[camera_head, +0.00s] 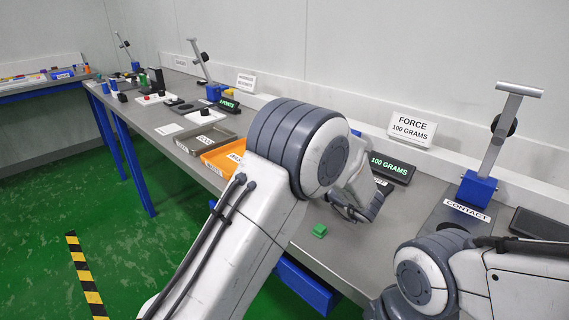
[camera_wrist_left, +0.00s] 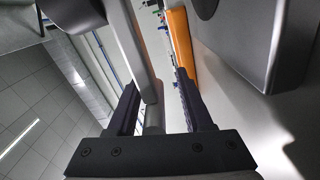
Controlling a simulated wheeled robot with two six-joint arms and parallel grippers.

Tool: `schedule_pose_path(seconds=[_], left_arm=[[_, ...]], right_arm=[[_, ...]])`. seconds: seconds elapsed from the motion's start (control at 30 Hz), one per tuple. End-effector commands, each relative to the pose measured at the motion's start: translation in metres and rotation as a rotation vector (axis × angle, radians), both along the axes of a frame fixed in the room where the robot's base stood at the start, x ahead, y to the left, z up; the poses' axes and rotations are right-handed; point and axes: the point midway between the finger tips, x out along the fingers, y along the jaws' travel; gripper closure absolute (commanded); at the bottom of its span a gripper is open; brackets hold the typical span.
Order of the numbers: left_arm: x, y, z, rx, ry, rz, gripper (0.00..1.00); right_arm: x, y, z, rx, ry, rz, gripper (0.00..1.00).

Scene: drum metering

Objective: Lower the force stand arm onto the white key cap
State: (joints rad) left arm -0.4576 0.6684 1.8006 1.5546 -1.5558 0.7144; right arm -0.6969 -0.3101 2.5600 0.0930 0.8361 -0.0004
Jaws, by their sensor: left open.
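My left gripper (camera_head: 366,208) is over the bench beside the green-lit 100 GRAMS display (camera_head: 391,168). In the left wrist view its two dark fingers (camera_wrist_left: 156,88) are apart. A grey bar (camera_wrist_left: 136,50), which looks like a stand arm, runs between them; I cannot tell whether either finger touches it. In the head view my left arm covers most of the force station below the FORCE 100 GRAMS sign (camera_head: 411,128). The white key cap cannot be made out in either view. My right arm enters at lower right, with its gripper out of view.
The CONTACT stand (camera_head: 478,188), with its grey arm (camera_head: 503,125) raised, stands at right. A green block (camera_head: 320,230) lies near the bench's front edge. An orange tray (camera_head: 212,168) and a grey tray (camera_head: 190,150) lie left of my arm. Other stands are farther back.

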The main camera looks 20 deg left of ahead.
Motion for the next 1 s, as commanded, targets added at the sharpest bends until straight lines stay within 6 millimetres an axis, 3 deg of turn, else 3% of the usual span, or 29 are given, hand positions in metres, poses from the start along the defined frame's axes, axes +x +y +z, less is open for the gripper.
schedule_pose_path(seconds=[0.27, 0.7, 1.0], left_arm=[[-0.001, 0.0, 0.044, -0.004, -0.005, -0.001, 0.49], [-0.027, -0.089, 0.094, -0.002, -0.002, -0.005, 0.49], [-0.035, -0.111, 0.108, 0.0, 0.0, -0.002, 0.49]], right_arm=[[0.0, 0.0, 0.007, 0.0, 0.0, 0.0, 0.4], [0.0, 0.0, 0.013, 0.0, 0.0, 0.0, 0.4], [0.0, 0.0, 0.014, 0.0, 0.0, 0.0, 0.4]])
